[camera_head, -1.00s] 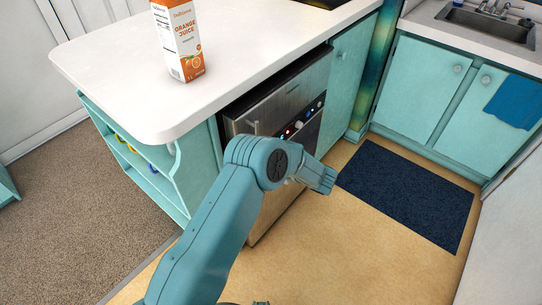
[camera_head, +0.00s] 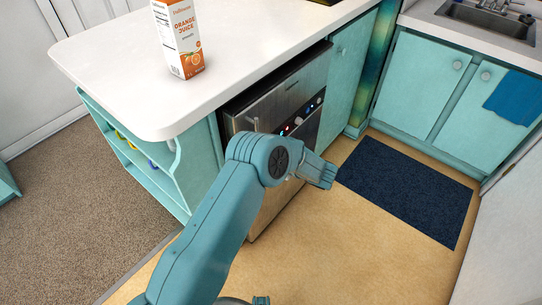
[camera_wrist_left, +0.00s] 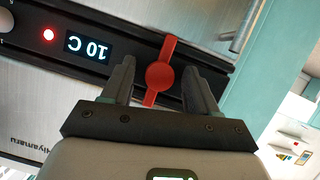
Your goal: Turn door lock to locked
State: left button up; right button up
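The red door lock (camera_wrist_left: 160,76) is a round knob with a narrow bar through it, on the dark control strip of the dishwasher-like appliance (camera_head: 285,100). In the left wrist view the bar runs nearly upright, tilted slightly right at its top. My left gripper (camera_wrist_left: 158,66) is open, with one dark finger on each side of the lock and small gaps visible between them. In the head view my left gripper (camera_head: 318,171) is at the appliance front, and my arm hides the lock. My right gripper is not in view.
A display (camera_wrist_left: 87,48) reading 10 C, upside down, and a lit red light (camera_wrist_left: 48,35) sit left of the lock. An orange juice carton (camera_head: 178,40) stands on the white counter (camera_head: 110,60). A dark blue mat (camera_head: 405,190) lies on the floor at right.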

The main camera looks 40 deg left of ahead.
pick_arm(q)
jog(key=shift+r, duration=0.1)
jog(key=p+v, duration=0.1)
jog(key=v, duration=1.5)
jog(key=shift+p, duration=0.35)
jog(key=shift+d, duration=0.1)
notch_tip(320, 180, down, 13)
jog(key=s+m+t+h, duration=0.1)
jog(key=m+t+h, duration=0.5)
jog(key=m+h, duration=0.35)
jog(key=s+d+f+m+g+h, duration=0.1)
jog(key=s+d+f+m+h, duration=0.15)
jog(key=s, duration=0.25)
jog(key=s+d+f+m+g+h, duration=0.1)
jog(key=s+d+f+g+h, duration=0.15)
jog(key=s, duration=0.25)
jog(key=s+d+r+m+g+h, duration=0.1)
jog(key=s+d+m+g, duration=0.1)
jog(key=s, duration=0.6)
jog(key=s+d+r+m+g+h, duration=0.1)
jog(key=s+d+g+h, duration=0.15)
jog(key=s, duration=0.55)
notch_tip(320, 180, up, 12)
jog(key=p, duration=1.3)
jog(key=shift+w+a+y, duration=0.15)
jog(key=shift+a+y, duration=0.1)
jog(key=shift+y, duration=0.05)
